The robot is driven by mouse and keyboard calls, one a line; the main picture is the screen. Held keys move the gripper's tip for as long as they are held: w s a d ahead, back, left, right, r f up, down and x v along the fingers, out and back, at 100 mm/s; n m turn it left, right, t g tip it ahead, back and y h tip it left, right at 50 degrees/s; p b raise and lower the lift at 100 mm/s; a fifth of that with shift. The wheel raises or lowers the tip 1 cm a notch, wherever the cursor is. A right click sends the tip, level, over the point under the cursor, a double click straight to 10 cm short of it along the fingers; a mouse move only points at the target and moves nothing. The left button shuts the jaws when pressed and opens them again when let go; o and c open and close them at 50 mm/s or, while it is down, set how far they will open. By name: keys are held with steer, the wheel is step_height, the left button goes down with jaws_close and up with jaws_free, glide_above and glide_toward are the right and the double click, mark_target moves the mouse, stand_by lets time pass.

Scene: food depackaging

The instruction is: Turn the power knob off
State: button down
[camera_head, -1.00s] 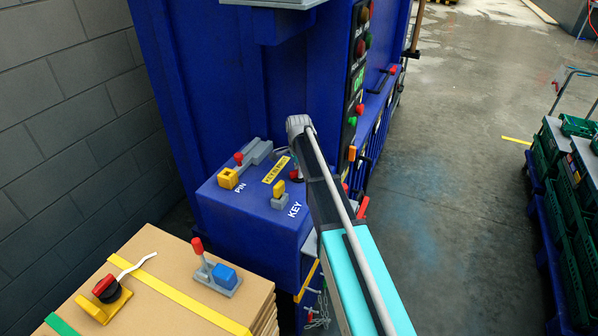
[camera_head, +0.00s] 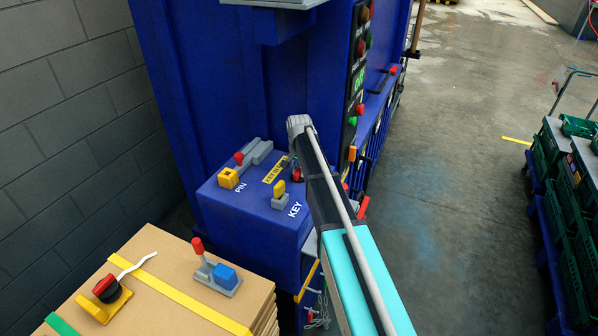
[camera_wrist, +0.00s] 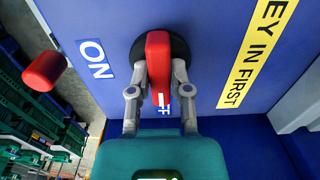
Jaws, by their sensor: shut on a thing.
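The power knob has a red bar handle (camera_wrist: 158,48) on a round black base, set on the blue panel in the wrist view. My gripper (camera_wrist: 160,70) is shut on it, with one grey finger on each side of the bar. The bar's white mark points down in the picture, to a partly hidden label (camera_wrist: 166,111) ending in "FF". The "ON" label (camera_wrist: 95,58) lies to the left of the knob. In the head view a bit of the red knob (camera_head: 296,175) shows beside my arm, which hides the rest.
A yellow sign (camera_wrist: 258,50) sits right of the knob. A red cap (camera_wrist: 45,70) sticks out at left. A yellow key piece (camera_head: 279,188) and a red-knobbed PIN part (camera_head: 238,158) stand on the blue box. Cardboard (camera_head: 170,260) holds a red switch (camera_head: 106,287) and a blue block (camera_head: 225,276).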

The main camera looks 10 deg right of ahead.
stand_by(0.4)
steer(key=c, duration=0.6)
jaws_free()
steer(key=shift+o, duration=0.2)
steer(key=shift+m, duration=0.4)
